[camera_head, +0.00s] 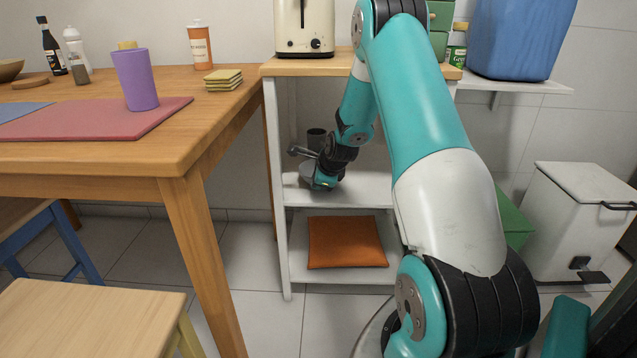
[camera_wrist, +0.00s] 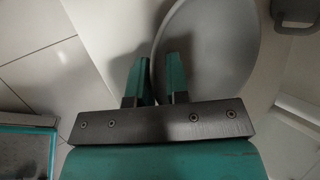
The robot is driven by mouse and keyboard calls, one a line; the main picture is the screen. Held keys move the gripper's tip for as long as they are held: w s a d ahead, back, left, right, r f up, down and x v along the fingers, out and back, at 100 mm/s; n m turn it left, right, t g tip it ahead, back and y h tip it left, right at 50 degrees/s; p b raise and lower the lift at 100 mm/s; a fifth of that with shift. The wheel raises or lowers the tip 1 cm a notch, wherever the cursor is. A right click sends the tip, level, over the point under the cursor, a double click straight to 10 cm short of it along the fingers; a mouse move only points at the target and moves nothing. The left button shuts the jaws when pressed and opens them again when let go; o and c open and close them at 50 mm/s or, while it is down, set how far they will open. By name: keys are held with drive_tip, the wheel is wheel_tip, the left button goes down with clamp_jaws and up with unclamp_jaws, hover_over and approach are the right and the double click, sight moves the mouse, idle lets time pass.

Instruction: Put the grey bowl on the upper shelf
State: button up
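The grey bowl (camera_wrist: 215,45) fills the upper middle of the wrist view, its curved rim running down between my fingers. In the head view a small part of the bowl (camera_head: 306,171) shows at the upper shelf (camera_head: 365,188) of the white rack, mostly hidden by my gripper. My gripper (camera_wrist: 158,62) has one finger on each side of the bowl's rim, with a narrow gap between the tips. I cannot tell whether the fingers press on the rim. In the head view my gripper (camera_head: 318,181) is low inside the upper compartment. Whether the bowl rests fully on the shelf is unclear.
An orange folded cloth (camera_head: 346,242) lies on the lower shelf. The rack's wooden top holds a toaster (camera_head: 304,28). A wooden table (camera_head: 185,155) stands to the left, a white bin (camera_head: 580,215) to the right.

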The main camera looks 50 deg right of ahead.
drive_tip(key=o, duration=0.4)
drive_tip(key=shift+o, duration=0.2)
drive_tip(key=shift+r, duration=0.1)
drive_tip(key=p+v, duration=0.4)
drive_tip(key=v, duration=0.8)
drive_tip(key=shift+p, duration=0.35)
